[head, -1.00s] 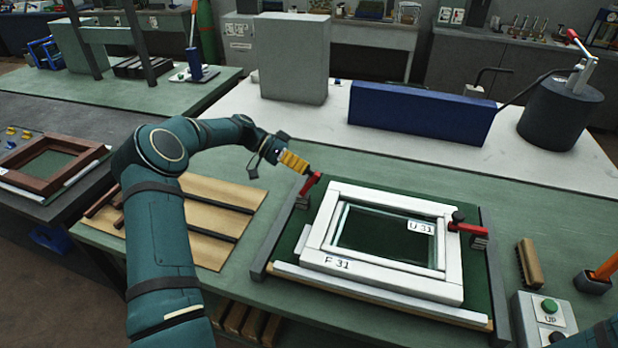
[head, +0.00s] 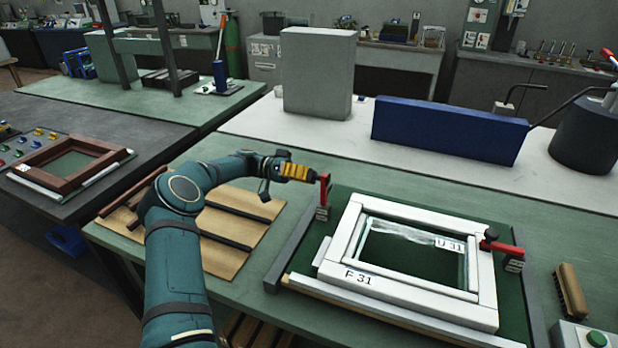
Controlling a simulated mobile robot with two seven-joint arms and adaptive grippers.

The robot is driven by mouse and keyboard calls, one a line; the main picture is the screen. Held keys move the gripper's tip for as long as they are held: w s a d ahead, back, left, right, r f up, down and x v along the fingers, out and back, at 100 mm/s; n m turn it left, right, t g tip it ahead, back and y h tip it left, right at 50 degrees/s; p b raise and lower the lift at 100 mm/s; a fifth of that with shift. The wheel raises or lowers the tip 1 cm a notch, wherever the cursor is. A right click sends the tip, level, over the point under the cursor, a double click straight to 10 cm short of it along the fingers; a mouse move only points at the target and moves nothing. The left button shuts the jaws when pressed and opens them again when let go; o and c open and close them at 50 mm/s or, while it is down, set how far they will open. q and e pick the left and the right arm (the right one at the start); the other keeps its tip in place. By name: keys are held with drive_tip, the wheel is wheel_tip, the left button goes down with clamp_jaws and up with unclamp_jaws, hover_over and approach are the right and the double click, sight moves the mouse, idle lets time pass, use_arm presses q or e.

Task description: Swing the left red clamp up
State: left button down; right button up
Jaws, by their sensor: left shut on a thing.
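The left red clamp (head: 323,192) stands at the left edge of the green fixture board (head: 508,298), its red lever nearly upright above a dark base. My left gripper (head: 311,175), with yellow-orange fingers, reaches in from the left and is shut on the lever's upper end. The fingertips partly hide that end. The right red clamp (head: 503,248) lies with its lever pointing over the white frame (head: 415,312), marked F 31. A glass pane (head: 405,255) marked U 31 sits inside the frame. My right gripper is out of view.
A wooden board with dark strips (head: 225,255) lies left of the fixture, under my left arm. A brush (head: 570,290) and a green-button box (head: 590,338) are at the right. A long blue box (head: 450,130) stands behind on the white table.

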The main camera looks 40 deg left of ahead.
use_arm(q)
drive_tip(key=shift+d+f, duration=0.1)
drive_tip(key=shift+f, duration=0.1)
drive_tip(key=c, duration=0.6)
unclamp_jaws()
drive_tip(key=shift+r, duration=0.1)
drive_tip(key=v, duration=0.7)
drive_tip(key=shift+a, duration=0.25)
drive_tip(key=shift+r, duration=0.1)
